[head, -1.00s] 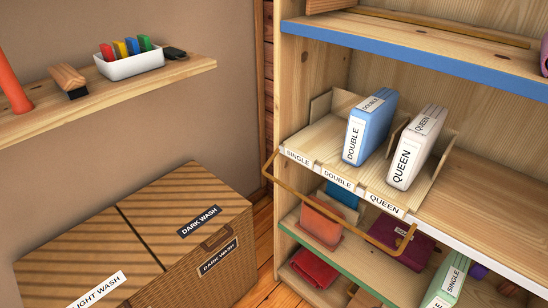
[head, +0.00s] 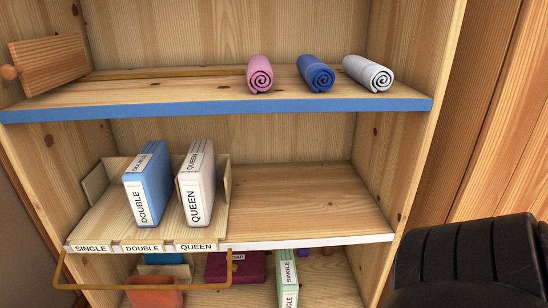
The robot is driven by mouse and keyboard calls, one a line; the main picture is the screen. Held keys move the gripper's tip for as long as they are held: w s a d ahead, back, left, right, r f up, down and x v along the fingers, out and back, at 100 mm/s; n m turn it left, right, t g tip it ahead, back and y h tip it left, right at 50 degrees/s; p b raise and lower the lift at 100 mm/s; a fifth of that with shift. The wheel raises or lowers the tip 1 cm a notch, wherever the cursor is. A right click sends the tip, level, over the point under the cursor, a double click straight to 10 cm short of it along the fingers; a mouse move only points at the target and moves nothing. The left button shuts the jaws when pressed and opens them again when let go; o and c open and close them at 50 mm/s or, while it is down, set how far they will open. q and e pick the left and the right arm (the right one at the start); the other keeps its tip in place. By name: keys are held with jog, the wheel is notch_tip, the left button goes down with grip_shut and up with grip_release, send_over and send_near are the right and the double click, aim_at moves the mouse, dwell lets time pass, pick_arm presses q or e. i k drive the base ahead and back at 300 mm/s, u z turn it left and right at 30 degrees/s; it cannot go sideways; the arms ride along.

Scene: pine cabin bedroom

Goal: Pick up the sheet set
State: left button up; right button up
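A green sheet set (head: 288,277) labelled SINGLE stands on the lower shelf, cut off by the bottom edge of the head view. A blue sheet set (head: 150,185) labelled DOUBLE and a white sheet set (head: 196,188) labelled QUEEN stand upright in a wooden organizer (head: 105,222) on the middle shelf. The organizer's front carries SINGLE, DOUBLE and QUEEN labels. The place behind its SINGLE label is empty. Neither gripper shows in the head view.
Pink (head: 260,75), blue (head: 315,73) and grey (head: 368,73) rolled towels lie on the top shelf. A brass rail (head: 150,286) juts out below the organizer. The middle shelf's right half (head: 310,200) is bare. A black ribbed shape (head: 470,262), unidentified, fills the lower right.

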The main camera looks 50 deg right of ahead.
aim_at(288, 286)
jog(key=z, duration=1.75)
